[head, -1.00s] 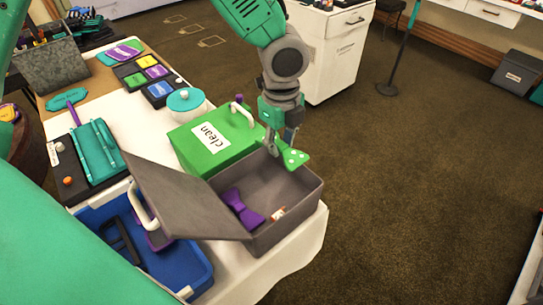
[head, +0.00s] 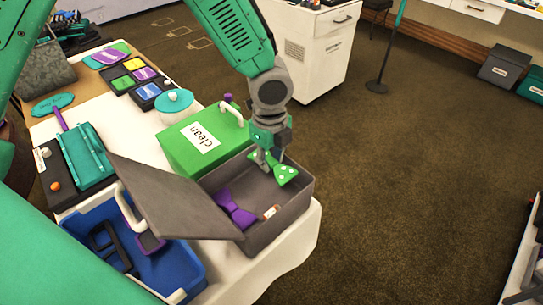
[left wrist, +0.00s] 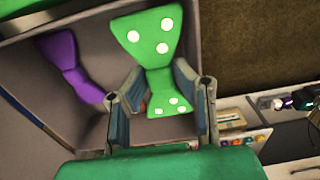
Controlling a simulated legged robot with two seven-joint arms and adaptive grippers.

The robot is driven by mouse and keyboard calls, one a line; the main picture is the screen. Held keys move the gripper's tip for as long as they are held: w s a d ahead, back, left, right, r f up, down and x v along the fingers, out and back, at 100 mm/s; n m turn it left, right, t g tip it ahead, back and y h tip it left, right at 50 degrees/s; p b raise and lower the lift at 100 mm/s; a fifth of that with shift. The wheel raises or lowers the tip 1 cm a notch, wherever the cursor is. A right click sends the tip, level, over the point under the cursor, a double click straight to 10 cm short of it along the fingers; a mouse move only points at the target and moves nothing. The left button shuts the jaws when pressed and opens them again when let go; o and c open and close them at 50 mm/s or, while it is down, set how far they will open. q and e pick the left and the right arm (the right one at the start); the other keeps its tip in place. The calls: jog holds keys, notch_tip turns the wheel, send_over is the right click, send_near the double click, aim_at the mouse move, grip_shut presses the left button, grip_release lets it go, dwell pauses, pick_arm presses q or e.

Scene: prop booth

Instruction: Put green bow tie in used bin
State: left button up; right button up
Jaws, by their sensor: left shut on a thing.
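The green bow tie (head: 287,175) with white dots is held by my left gripper (head: 272,160), at the far inner side of an open grey bin (head: 280,224). In the left wrist view the bow tie (left wrist: 148,40) is upright between the two fingers (left wrist: 158,95), which close on its middle. Whether it touches the bin floor or wall I cannot tell. The bin's lid (head: 170,190) is tilted open to the left, and no label shows on the bin. A purple bow tie (head: 235,208) lies inside; it also shows in the left wrist view (left wrist: 68,62).
A shut green box (head: 185,150) marked "clean" stands just behind the bin. A blue tray (head: 190,262) with dark items is at the front left. A small white-and-orange item (head: 271,212) lies in the bin. Open floor is to the right.

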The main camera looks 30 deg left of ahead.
aim_at(270, 161)
pick_arm(q)
jog(key=shift+f, duration=0.2)
jog(key=o, duration=0.6)
jog(key=shift+r, duration=0.1)
notch_tip(270, 161, up, 13)
jog(key=p, duration=0.2)
jog(key=shift+s, duration=0.1)
